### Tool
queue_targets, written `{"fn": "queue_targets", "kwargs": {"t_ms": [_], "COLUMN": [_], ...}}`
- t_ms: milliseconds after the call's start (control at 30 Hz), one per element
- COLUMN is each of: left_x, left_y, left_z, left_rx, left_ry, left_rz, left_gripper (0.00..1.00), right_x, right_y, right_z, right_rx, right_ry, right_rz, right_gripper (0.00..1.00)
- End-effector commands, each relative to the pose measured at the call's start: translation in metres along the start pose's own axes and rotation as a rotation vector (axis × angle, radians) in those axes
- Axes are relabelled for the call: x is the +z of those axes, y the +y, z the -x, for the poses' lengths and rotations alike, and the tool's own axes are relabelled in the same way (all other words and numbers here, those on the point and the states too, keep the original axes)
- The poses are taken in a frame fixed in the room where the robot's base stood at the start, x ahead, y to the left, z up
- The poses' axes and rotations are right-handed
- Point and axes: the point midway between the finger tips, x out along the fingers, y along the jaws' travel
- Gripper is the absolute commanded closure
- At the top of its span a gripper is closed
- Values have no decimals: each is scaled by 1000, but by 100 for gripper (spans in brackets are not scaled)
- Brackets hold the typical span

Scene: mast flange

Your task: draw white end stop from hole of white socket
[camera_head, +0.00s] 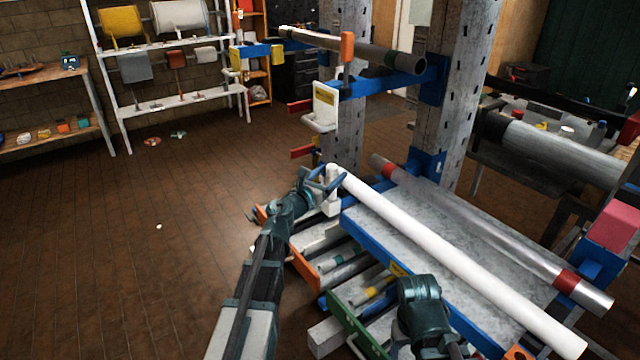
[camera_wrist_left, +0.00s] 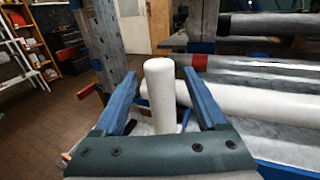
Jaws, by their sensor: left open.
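The white end stop (camera_wrist_left: 160,85) is a short upright white cylinder, and it shows in the head view (camera_head: 333,171) at the near left corner of the rack. The white socket (camera_head: 331,208) is just below it; the hole itself is hidden. In the left wrist view the socket is mostly hidden behind my gripper's palm. My left gripper (camera_head: 326,180) is open, with its blue fingers on either side of the end stop. In the left wrist view (camera_wrist_left: 160,76) gaps show between the end stop and both fingers.
A long white tube (camera_head: 460,256) lies on the rack right beside the end stop. A grey tube with red bands (camera_head: 490,240) lies behind it. A white bracket (camera_head: 322,108) hangs on the mast (camera_head: 345,130) above.

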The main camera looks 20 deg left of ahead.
Motion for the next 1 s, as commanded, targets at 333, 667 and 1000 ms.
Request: {"fn": "queue_targets", "kwargs": {"t_ms": [333, 667, 1000], "left_x": [0, 0, 0], "left_y": [0, -1, 0], "left_z": [-38, -40, -40], "left_rx": [0, 0, 0], "left_ry": [0, 0, 0], "left_rz": [0, 0, 1], "left_gripper": [26, 26, 78], "right_x": [0, 0, 0], "right_y": [0, 0, 0], "right_z": [0, 0, 0], "right_rx": [0, 0, 0], "right_ry": [0, 0, 0], "right_rz": [0, 0, 0], "right_gripper": [31, 31, 31]}}
